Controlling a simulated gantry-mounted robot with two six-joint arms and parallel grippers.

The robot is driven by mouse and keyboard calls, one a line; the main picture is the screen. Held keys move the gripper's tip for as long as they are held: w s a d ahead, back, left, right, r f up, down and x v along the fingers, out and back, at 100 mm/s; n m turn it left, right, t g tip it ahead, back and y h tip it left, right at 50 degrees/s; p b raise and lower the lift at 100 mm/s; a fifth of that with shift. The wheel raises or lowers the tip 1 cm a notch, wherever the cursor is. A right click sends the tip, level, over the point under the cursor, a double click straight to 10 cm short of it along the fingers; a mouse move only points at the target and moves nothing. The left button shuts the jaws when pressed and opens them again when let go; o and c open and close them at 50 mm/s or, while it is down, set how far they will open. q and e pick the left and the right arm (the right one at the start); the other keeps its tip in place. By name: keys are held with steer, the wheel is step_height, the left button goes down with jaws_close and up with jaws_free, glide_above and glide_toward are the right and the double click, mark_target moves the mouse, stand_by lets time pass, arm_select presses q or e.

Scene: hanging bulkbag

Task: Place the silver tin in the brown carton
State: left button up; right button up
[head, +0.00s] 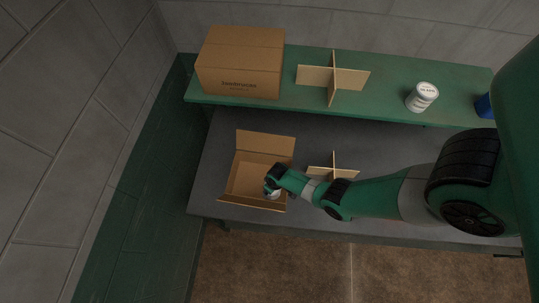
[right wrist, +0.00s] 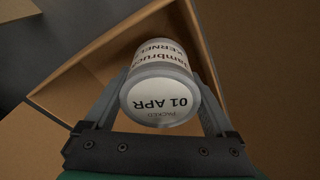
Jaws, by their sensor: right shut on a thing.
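The brown carton (head: 246,180) stands open on the grey lower surface, with its flaps spread, in the head view. Its cardboard walls also show in the right wrist view (right wrist: 95,62). My right gripper (head: 271,184) is over the carton's right part, shut on the silver tin (right wrist: 160,88). The tin's round end faces the wrist camera and carries a white label reading "01 APR". In the head view only a small part of the tin (head: 270,192) shows below the gripper. I cannot tell how far it is above the carton floor. My left gripper is not in view.
A closed brown box (head: 240,62), a cardboard divider (head: 333,77), a white tin (head: 422,97) and a blue thing (head: 484,106) stand on the green upper shelf (head: 385,98). Another divider (head: 333,168) stands right of the carton, close to my right arm.

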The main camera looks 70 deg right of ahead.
steer(key=shift+f+b, duration=0.65)
steer(key=shift+r, duration=0.1)
steer(key=o, duration=1.5)
steer(key=shift+c, duration=0.2)
